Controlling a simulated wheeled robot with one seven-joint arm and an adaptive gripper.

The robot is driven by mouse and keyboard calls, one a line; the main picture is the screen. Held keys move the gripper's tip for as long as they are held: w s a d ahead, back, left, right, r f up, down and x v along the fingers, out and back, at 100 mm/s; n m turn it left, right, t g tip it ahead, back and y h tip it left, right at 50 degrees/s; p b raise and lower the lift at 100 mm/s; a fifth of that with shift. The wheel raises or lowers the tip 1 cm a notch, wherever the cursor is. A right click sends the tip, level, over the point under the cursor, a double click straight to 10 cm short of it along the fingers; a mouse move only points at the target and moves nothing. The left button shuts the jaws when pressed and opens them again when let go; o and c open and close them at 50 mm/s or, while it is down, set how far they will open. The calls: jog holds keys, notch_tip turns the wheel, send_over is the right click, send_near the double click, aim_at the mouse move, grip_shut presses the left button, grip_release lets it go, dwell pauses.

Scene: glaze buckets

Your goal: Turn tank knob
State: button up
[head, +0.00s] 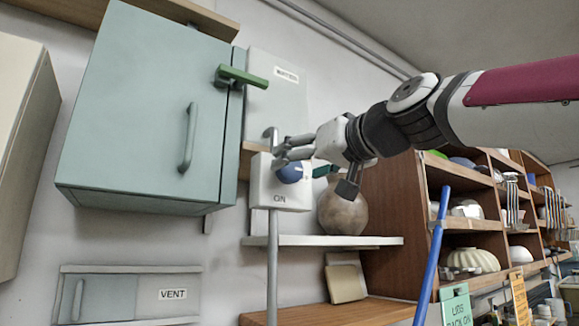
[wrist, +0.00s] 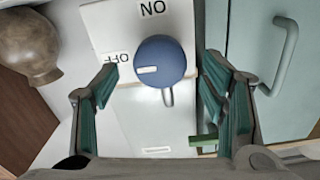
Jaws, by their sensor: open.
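The round blue knob (head: 289,173) sits on the front of a white box (head: 279,194) marked ON below it. In the wrist view the knob (wrist: 162,62) has a white mark on its left side, on the side of the OFF label; the ON label is above it, with the lettering upside down. My gripper (head: 284,152) is open at the knob and partly covers it in the head view. In the wrist view its fingers (wrist: 160,88) stand apart on either side of the knob, with visible gaps.
A blue-grey cabinet (head: 140,100) with a handle is left of the box, and a green lever (head: 241,77) juts out above. A round brown vase (head: 343,213) stands close to the right on a shelf (head: 320,241). A blue pole (head: 431,260) stands at the lower right.

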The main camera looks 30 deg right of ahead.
aim_at(293, 168)
jog(key=shift+w, duration=1.8)
jog(key=c, duration=1.1)
